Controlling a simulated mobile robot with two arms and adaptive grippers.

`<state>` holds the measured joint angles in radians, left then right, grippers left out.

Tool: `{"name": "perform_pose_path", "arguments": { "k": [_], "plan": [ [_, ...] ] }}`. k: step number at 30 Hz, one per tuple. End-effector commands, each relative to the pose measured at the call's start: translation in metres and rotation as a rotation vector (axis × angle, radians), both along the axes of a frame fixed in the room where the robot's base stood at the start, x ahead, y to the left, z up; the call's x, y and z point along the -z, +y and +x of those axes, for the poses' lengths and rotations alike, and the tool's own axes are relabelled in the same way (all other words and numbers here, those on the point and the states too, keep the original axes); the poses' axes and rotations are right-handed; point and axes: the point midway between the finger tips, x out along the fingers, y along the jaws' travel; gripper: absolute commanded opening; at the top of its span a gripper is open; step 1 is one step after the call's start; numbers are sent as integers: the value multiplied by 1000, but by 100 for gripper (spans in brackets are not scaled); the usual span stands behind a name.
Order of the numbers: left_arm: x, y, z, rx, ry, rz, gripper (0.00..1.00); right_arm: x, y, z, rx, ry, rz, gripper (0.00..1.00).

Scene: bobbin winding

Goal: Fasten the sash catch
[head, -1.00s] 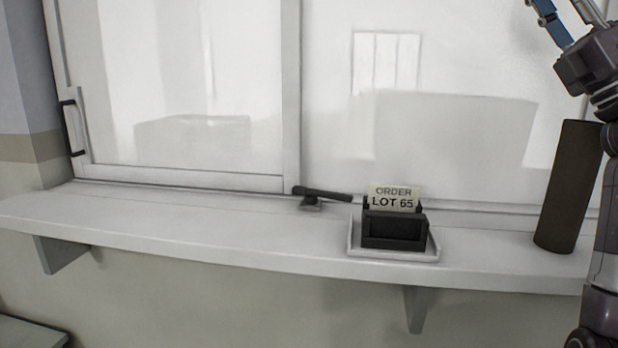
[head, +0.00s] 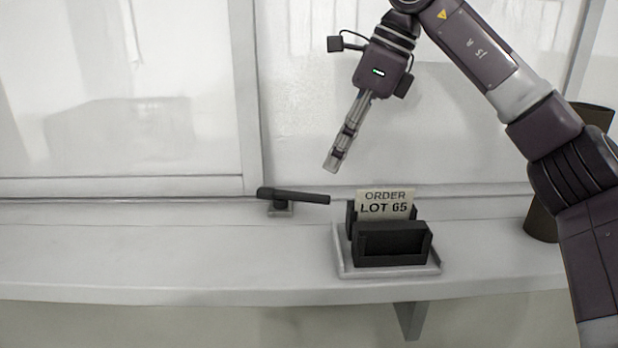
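The sash catch (head: 293,196) is a black lever on a small grey base, at the foot of the window frame's upright. Its lever points right, lying roughly along the sill. The sliding sash (head: 252,120) stands to its left, with its upright just behind the catch. My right gripper (head: 331,163) hangs above and to the right of the lever, pointing down, apart from it. It is seen edge-on, so I cannot tell whether its fingers are open or shut; nothing shows in it. My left gripper is not in view.
A black card holder with an "ORDER LOT 65" card (head: 385,204) stands in a white tray (head: 387,272) right of the catch, close to the lever's end. A dark brown cylinder (head: 541,222) stands at the right, partly behind my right arm. The sill (head: 120,260) is clear at left.

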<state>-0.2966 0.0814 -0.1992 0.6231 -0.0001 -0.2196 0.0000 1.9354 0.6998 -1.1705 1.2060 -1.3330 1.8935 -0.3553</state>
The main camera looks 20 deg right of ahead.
Motion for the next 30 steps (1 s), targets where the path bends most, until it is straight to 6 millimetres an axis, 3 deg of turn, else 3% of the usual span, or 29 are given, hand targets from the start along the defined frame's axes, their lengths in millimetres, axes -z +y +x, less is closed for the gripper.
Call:
{"name": "perform_pose_path", "arguments": {
  "k": [15, 26, 30],
  "plan": [
    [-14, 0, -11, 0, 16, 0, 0, 64, 22, 13, 2, 3, -3, 30],
    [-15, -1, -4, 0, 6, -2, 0, 71, 25, 14, 1, 1, -2, 30],
    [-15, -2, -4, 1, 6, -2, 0, 71, 25, 14, 1, 1, -2, 16]
  ]
}}
